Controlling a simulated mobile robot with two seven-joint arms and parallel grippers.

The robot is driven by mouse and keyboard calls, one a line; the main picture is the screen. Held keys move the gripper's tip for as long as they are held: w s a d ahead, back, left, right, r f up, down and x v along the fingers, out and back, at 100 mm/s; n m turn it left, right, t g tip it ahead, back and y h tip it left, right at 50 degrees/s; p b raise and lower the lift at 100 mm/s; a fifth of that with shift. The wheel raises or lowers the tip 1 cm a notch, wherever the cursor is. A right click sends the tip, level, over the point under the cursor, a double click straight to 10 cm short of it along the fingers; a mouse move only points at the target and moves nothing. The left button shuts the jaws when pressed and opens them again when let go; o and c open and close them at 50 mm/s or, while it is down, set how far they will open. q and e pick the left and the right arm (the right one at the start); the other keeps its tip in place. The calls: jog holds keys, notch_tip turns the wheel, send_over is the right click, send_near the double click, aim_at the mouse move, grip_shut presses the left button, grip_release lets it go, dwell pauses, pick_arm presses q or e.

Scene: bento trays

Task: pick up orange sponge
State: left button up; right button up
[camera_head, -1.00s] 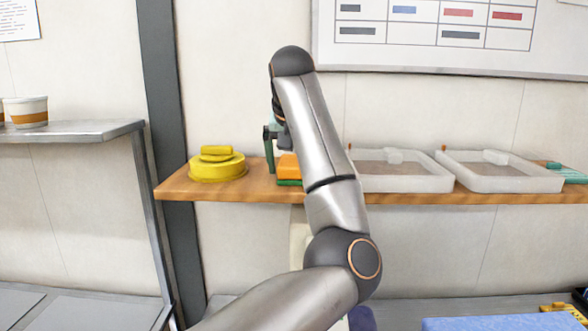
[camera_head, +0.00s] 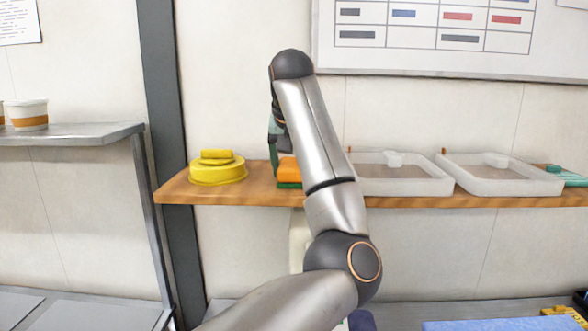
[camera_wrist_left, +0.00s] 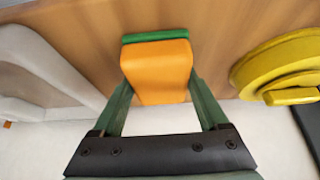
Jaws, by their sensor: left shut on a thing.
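The orange sponge (camera_head: 288,168) has a green layer along one face. It is on the wooden shelf (camera_head: 262,197), partly hidden by my left arm in the head view. In the left wrist view the sponge (camera_wrist_left: 158,70) lies between the two green fingers of my left gripper (camera_wrist_left: 160,85), with one finger against each side. The gripper is shut on it. In the head view the left gripper (camera_head: 274,150) is mostly hidden behind my arm, with one green finger showing beside the sponge. My right gripper is not in view.
A yellow round container (camera_head: 217,172) stands left of the sponge. Two white trays (camera_head: 405,187) (camera_head: 500,187) stand to its right, the nearer one close to my arm. A teal item (camera_head: 566,176) lies at the far right. The wall is close behind the shelf.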

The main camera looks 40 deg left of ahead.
aim_at(294, 162)
pick_arm(q)
notch_tip(294, 162, up, 10)
jog(key=shift+r, duration=0.25)
dwell(0.4)
jog(key=o, duration=0.7)
jog(key=c, duration=0.6)
jog(key=shift+o, duration=0.2)
